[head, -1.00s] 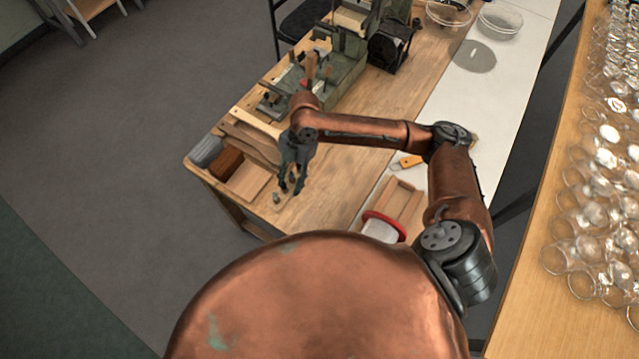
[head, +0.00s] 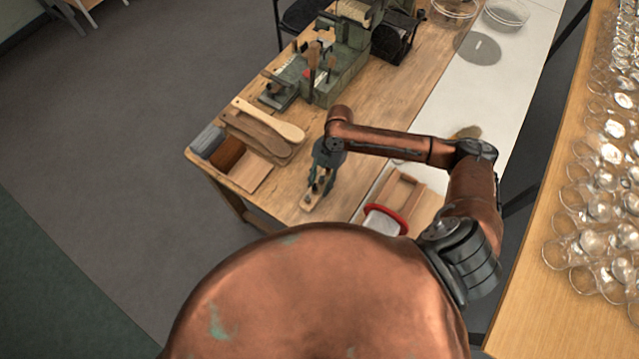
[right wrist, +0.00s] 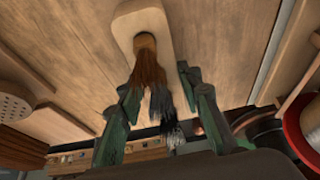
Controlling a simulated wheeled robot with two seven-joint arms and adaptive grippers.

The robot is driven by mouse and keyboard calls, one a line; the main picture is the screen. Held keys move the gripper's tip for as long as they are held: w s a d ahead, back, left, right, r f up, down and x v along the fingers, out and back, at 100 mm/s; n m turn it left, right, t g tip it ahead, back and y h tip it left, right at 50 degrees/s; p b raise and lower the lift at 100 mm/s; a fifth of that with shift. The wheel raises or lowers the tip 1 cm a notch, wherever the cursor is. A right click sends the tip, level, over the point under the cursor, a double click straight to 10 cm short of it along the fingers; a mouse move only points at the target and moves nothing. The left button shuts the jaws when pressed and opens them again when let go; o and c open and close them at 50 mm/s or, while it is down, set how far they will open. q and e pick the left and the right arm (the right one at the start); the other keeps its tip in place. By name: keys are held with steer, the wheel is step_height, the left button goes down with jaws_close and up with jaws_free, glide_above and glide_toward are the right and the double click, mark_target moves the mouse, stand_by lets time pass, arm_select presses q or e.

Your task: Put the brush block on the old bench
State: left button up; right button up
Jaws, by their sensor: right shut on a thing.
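My right gripper (head: 321,182) points down over the wooden bench (head: 370,115), near its front edge. It is shut on the brush block (head: 312,201), a small pale wooden block with dark tufts. In the right wrist view the block (right wrist: 143,18) has rounded corners, with brown and black bristle tufts hanging between the fingers of my gripper (right wrist: 160,82). The block is at or just above the bench top; I cannot tell whether it touches. My left gripper is not in view.
Several wooden paddles (head: 268,120), a brown block (head: 227,153) and a grey block (head: 207,139) lie left of the gripper. A green machine (head: 340,65) stands behind. A wooden tray (head: 402,189) and a red-rimmed container (head: 386,218) are at right. Bare wood surrounds the gripper.

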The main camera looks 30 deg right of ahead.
steer(key=o, duration=1.2)
steer(key=shift+o, duration=0.2)
steer(key=p+v, duration=0.1)
steer(key=v, duration=1.1)
